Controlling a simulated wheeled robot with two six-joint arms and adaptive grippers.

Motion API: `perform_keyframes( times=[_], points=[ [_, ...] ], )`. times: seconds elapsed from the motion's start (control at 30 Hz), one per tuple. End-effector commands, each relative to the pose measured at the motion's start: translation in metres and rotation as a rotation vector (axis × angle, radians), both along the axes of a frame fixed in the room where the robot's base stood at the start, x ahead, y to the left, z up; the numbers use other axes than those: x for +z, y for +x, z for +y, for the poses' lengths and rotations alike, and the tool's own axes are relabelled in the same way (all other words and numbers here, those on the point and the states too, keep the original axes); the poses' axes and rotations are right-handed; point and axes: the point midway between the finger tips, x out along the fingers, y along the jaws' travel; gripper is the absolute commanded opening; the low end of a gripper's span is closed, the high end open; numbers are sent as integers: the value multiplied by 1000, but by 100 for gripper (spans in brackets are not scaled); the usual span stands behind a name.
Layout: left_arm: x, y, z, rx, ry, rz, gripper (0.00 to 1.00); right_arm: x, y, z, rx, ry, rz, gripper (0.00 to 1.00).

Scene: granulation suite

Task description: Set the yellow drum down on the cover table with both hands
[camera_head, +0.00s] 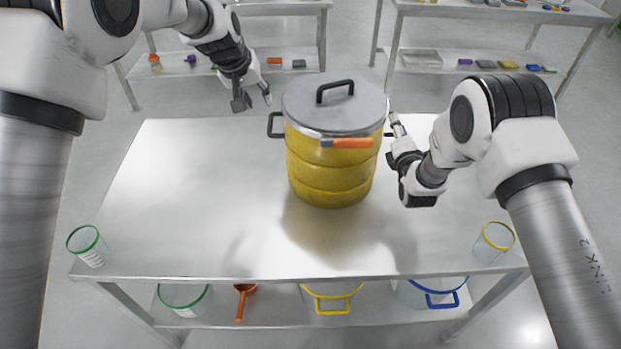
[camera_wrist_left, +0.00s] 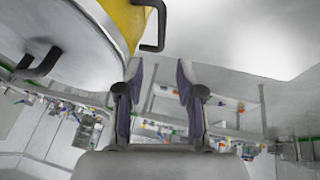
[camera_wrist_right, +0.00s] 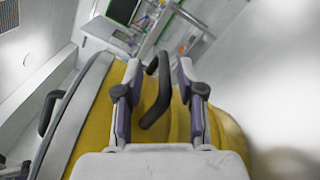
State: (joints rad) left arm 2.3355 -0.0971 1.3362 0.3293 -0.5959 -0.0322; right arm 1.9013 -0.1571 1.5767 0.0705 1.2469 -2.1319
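The yellow drum (camera_head: 330,172) has a grey lid with a black top handle and an orange clasp. It stands upright and appears to rest on the bare steel cover table (camera_head: 190,190), near its back edge. My left gripper (camera_head: 254,100) is open and empty, behind and left of the drum's left side handle (camera_head: 270,125). In the left wrist view that handle (camera_wrist_left: 161,25) is outside the fingers. My right gripper (camera_head: 392,140) is at the drum's right side. In the right wrist view its fingers are apart, with the right side handle (camera_wrist_right: 155,95) showing between them; contact is unclear.
A green-rimmed clear beaker (camera_head: 88,246) stands at the table's front left corner and a yellow-rimmed one (camera_head: 494,242) at the front right. Containers and an orange scoop (camera_head: 241,300) sit on the lower shelf. Shelving (camera_head: 480,62) stands behind. The table's left and front middle are clear.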

Motion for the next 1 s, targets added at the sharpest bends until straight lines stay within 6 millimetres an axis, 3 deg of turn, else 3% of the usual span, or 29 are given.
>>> perform_keyframes(
  times=[0.13,0.27,0.5,0.7,1.0],
  points=[
    [10,-5,2,0,0,0,37,-1,-3,0,0,0,1,38],
    [10,-5,2,0,0,1,37,0,-20,-2,0,-1,1,38],
    [10,-5,2,0,0,1,37,-1,-82,-7,1,-1,4,38],
    [10,-5,2,0,0,1,37,0,-116,-9,0,-1,1,38],
    [10,-5,2,0,0,1,37,1,-121,-10,0,0,-1,38]
  ],
)
